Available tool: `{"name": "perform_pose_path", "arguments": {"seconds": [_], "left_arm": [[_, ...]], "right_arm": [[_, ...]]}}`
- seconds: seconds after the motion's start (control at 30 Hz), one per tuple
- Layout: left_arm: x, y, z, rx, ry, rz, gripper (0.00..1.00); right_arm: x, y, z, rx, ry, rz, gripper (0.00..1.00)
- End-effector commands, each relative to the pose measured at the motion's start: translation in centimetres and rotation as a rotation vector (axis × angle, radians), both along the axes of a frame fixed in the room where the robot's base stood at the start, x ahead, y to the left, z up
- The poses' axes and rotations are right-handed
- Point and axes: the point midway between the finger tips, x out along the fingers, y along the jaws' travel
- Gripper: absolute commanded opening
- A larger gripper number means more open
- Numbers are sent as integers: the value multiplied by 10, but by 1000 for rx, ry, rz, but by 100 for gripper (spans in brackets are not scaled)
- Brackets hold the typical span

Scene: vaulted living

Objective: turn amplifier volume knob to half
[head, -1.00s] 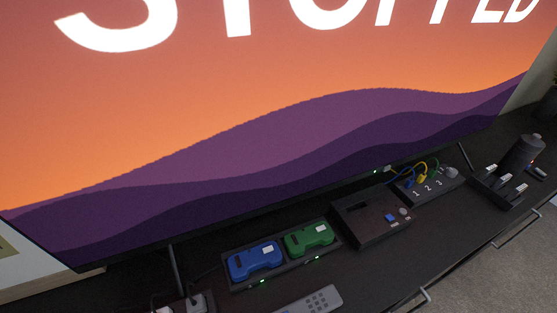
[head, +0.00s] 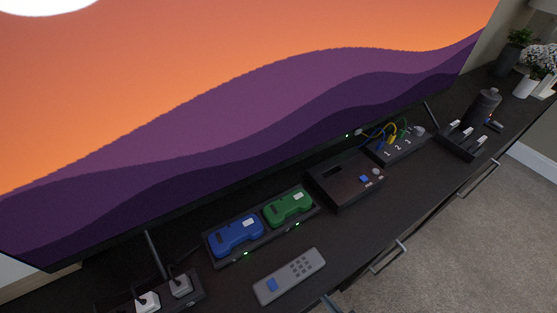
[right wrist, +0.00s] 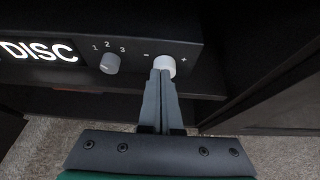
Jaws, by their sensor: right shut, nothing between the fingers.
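In the right wrist view, a black amplifier front panel (right wrist: 130,85) shows a lit display (right wrist: 38,51) reading "DISC". A grey selector knob (right wrist: 110,63) marked 1, 2, 3 sits right of the display. A white volume knob (right wrist: 164,67) sits further right, between a minus and a plus mark. My right gripper (right wrist: 161,76) is shut, its fingertips together directly in front of the volume knob and overlapping its lower part. I cannot tell whether they touch it. No pointer mark on the volume knob is visible. Neither gripper nor the amplifier shows in the head view.
On the dark console (head: 365,230) are a blue controller (head: 236,234), a green controller (head: 288,206), a grey remote (head: 289,276), a black box (head: 340,186), a numbered cable box (head: 398,146) and plugs at the lower left. A large screen (head: 230,100) stands behind. Carpet lies in front.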

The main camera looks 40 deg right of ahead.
Motion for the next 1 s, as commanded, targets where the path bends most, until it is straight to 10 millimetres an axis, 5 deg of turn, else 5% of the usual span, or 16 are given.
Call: {"name": "perform_pose_path", "arguments": {"seconds": [0.3, 1.0], "left_arm": [[0, 0, 0, 0, 0, 0, 0], [0, 0, 0, 0, 0, 0, 0]], "right_arm": [[30, -6, 0, 1, 1, 0, 0], [31, -8, -5, 2, 1, -1, 0]]}}
